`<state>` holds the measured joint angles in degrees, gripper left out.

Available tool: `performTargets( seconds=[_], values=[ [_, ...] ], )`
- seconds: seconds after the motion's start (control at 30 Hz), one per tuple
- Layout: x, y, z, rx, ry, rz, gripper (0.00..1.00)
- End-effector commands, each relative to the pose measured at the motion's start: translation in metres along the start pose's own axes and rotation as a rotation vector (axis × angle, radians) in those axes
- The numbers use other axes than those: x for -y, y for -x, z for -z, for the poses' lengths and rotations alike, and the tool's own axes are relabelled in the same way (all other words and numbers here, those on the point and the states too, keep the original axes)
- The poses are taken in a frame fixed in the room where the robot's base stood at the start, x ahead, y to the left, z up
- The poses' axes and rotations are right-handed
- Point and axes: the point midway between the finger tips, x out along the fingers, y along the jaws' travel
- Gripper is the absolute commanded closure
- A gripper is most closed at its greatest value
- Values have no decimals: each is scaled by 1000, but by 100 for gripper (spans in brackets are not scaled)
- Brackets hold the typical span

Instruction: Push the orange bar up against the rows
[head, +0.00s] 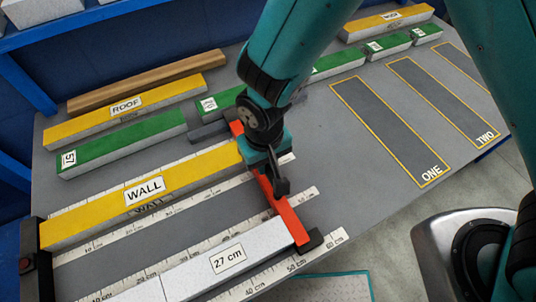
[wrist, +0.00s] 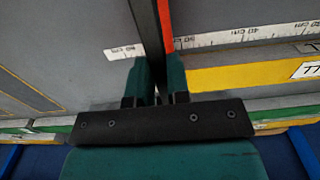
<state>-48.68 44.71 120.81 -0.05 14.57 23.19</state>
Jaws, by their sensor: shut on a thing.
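The orange bar (head: 287,212) lies across the right ends of the rows in the head view. In the wrist view it shows as a thin orange strip (wrist: 166,28) beside a dark upright part. My gripper (head: 270,175) is shut on the bar near its middle, and its teal fingers also show in the wrist view (wrist: 157,82). The yellow WALL panel (head: 100,218) ends close to the bar. The white 27 cm panel (head: 205,267) ends at the bar's near part, seemingly touching. My gripper hides part of the bar, so I cannot tell whether it touches the yellow panel.
Ruler strips (head: 318,190) run along the rows and past the bar. A green panel (head: 120,144), the yellow ROOF panel (head: 75,128) and a wooden strip (head: 150,82) lie behind. Outlined bays ONE (head: 388,125) and TWO (head: 440,95) at right are empty.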

Motion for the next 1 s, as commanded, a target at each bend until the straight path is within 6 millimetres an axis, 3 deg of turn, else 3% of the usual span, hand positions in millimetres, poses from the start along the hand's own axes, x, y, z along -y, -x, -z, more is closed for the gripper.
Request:
performTargets(
  seconds=[0.43, 0.47, 0.57, 0.87, 1.0],
  values=[
    [4, 1, 1, -5, -12, 6, 100],
    [4, 1, 1, -5, -11, 7, 79],
    [4, 1, 1, -5, -11, 6, 57],
    [1, 2, 1, -3, -14, 2, 57],
    [1, 15, 2, -6, -14, 3, 57]
  ],
)
